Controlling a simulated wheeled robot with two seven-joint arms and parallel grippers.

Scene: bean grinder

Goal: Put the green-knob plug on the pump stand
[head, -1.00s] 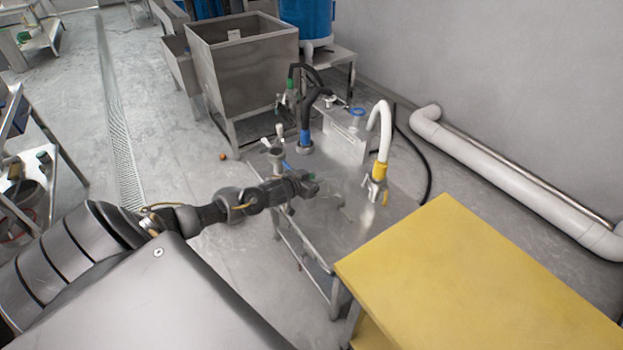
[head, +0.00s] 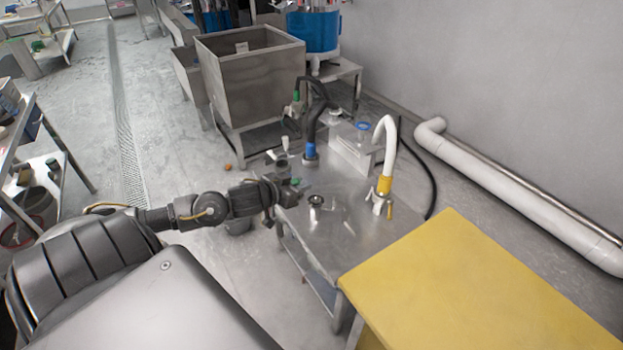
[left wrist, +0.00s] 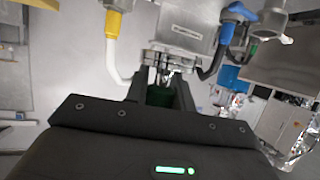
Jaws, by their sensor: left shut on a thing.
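My left gripper (head: 291,190) is over the near left edge of the metal pump stand (head: 345,232). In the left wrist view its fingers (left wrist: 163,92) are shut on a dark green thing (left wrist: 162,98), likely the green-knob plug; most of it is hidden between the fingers. A bit of green (head: 295,181) shows at the fingertips in the head view. A short metal fitting with a dark top (head: 316,202) stands on the stand just right of the gripper, apart from it in the picture. My right gripper is not in view.
A white hose with a yellow collar (head: 384,186) and a black hose with a blue collar (head: 310,151) rise from the stand. A grey valve fitting (head: 283,162) is behind the gripper. A yellow tabletop (head: 470,290) is at front right. A steel bin (head: 250,75) stands behind.

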